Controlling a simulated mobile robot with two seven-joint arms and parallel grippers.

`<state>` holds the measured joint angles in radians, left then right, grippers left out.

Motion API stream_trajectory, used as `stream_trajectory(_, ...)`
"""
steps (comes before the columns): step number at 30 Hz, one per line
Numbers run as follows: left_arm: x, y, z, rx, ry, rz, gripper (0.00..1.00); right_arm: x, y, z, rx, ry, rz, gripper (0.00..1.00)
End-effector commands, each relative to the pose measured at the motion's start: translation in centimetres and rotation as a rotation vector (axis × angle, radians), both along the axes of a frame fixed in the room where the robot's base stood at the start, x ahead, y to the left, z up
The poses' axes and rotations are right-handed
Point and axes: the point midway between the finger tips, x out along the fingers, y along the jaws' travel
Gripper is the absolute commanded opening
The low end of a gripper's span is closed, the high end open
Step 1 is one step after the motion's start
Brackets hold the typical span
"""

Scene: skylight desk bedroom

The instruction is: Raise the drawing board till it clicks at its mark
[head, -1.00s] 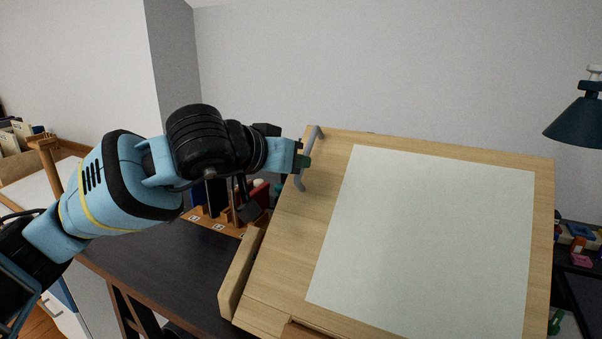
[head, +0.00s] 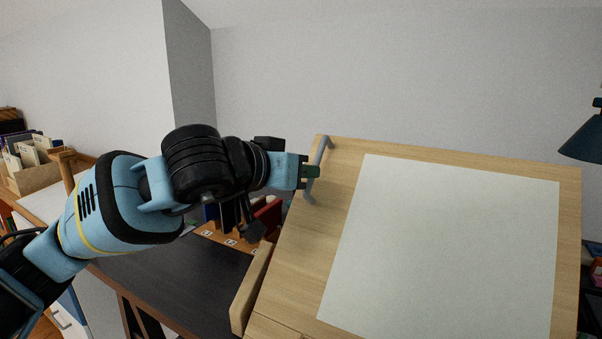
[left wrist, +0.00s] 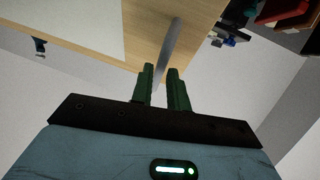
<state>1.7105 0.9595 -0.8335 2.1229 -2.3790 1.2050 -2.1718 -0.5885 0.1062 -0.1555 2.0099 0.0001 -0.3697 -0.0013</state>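The drawing board (head: 300,262) is a pale wooden panel with a large white sheet (head: 445,255) on it. It stands tilted up above the dark desk; its lower edge is out of view. A grey bar handle (head: 325,150) sits at its upper left edge. My left gripper (head: 312,171) is at this handle. In the left wrist view the grey handle (left wrist: 170,45) runs between the two green fingers (left wrist: 164,75), which look closed on it. The board's underside and any mark are hidden. My right gripper is not in view.
The dark desk top (head: 175,285) is clear at the left. A wooden rack with books (head: 265,217) stands behind the board's left edge. A dark lamp (head: 583,138) hangs at the right. A box of papers (head: 35,165) is at the far left.

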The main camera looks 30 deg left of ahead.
Motion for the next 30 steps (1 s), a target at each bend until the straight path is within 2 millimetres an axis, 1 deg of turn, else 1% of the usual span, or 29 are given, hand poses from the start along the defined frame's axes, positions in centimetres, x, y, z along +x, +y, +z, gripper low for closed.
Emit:
stream_trajectory(1, 0.0, 0.0, 0.0, 0.000, 0.000, 0.000, 0.23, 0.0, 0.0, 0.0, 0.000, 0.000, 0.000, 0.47)
stream_trajectory(3, 0.0, 0.0, -0.1, 0.001, 0.002, 0.001, 0.32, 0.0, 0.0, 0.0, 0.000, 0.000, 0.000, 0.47)
stream_trajectory(4, 0.0, 0.0, -0.1, 0.001, 0.003, 0.001, 0.33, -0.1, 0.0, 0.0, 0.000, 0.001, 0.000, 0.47)
stream_trajectory(11, 0.0, 0.0, -0.3, 0.002, 0.008, 0.000, 0.33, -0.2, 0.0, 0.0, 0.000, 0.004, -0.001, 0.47)
stream_trajectory(14, -0.3, 0.1, -0.2, 0.002, 0.008, 0.000, 0.33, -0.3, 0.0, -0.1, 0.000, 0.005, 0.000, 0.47)
stream_trajectory(17, -1.3, 0.4, 0.2, 0.000, 0.005, 0.001, 0.33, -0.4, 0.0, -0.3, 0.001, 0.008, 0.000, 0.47)
stream_trajectory(24, -4.9, 1.1, 1.3, 0.003, 0.005, 0.001, 0.33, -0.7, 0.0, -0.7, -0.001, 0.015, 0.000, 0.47)
stream_trajectory(30, -6.8, 1.6, 2.0, 0.000, 0.005, 0.001, 0.33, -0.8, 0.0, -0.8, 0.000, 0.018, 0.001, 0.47)
